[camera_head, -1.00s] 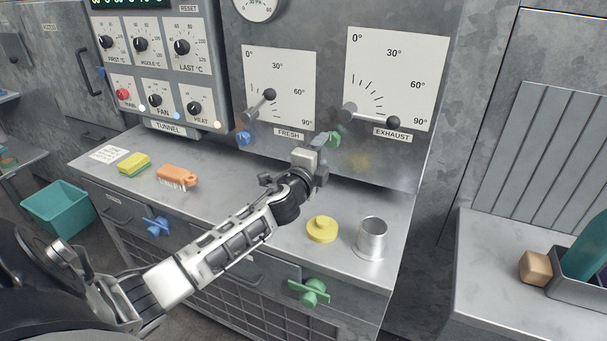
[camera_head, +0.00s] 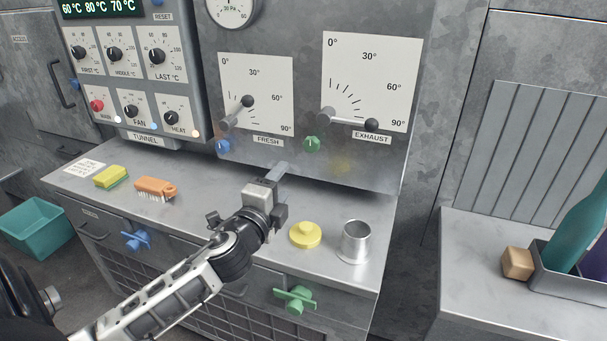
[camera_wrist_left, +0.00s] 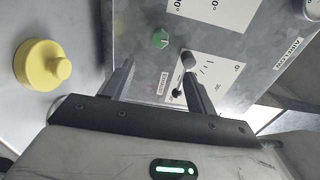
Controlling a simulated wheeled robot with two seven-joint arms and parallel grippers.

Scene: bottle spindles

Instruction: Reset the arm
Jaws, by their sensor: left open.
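My left gripper (camera_head: 279,172) is open, with nothing visible between its fingers. It hangs over the steel counter (camera_head: 215,180), in front of the panel and below the FRESH and EXHAUST dials. In the left wrist view its two fingers (camera_wrist_left: 155,82) stand apart, pointing towards the panel. The green knob (camera_head: 312,144) is on the panel beyond the gripper, apart from it; it also shows in the left wrist view (camera_wrist_left: 160,39). The FRESH lever (camera_head: 237,111) slants down-left and the EXHAUST lever (camera_head: 350,120) points right. My right gripper is not in view.
A yellow lidded piece (camera_head: 306,235) and a metal cup (camera_head: 355,242) stand right of my left gripper. A brush (camera_head: 155,188) and a sponge (camera_head: 111,177) lie on the left. A blue knob (camera_head: 223,146) sits under FRESH. A side bench with a tan block (camera_head: 517,263) is at right.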

